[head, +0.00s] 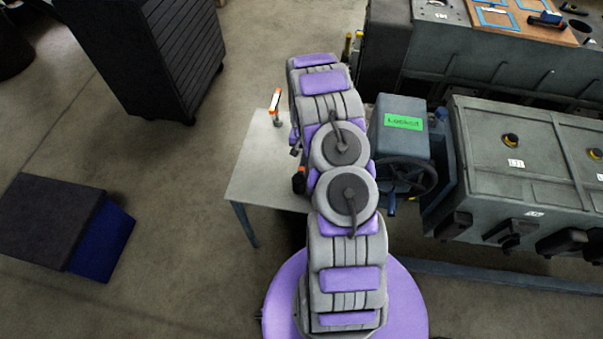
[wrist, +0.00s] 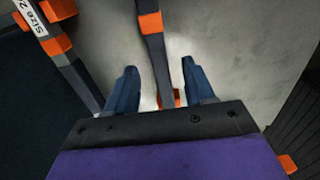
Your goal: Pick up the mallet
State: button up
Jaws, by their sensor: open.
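In the wrist view, my gripper (wrist: 158,68) is open, with one dark blue finger on each side of a long dark grey bar (wrist: 155,50). The bar has orange bands and looks like the handle of the mallet, but no mallet head shows there, so I cannot be sure. The fingers appear apart from it. In the head view, a black piece with an orange top (head: 299,182) shows at the table's edge beside my arm; it may be part of the mallet. My arm hides the gripper in that view.
A tool labelled "Size 2" (wrist: 38,18) lies left of the fingers. A small grey table (head: 255,165) stands left of my arm, with an orange and white item (head: 276,108) on it. A grey engine block (head: 520,170) is at right, a dark cabinet (head: 150,50) at upper left.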

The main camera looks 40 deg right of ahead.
notch_tip(320, 180, down, 5)
jog(key=shift+w+d+b, duration=0.1)
jog(key=shift+b, duration=0.6)
jog(key=shift+d, duration=0.1)
jog(key=shift+c, duration=0.8)
grip_shut()
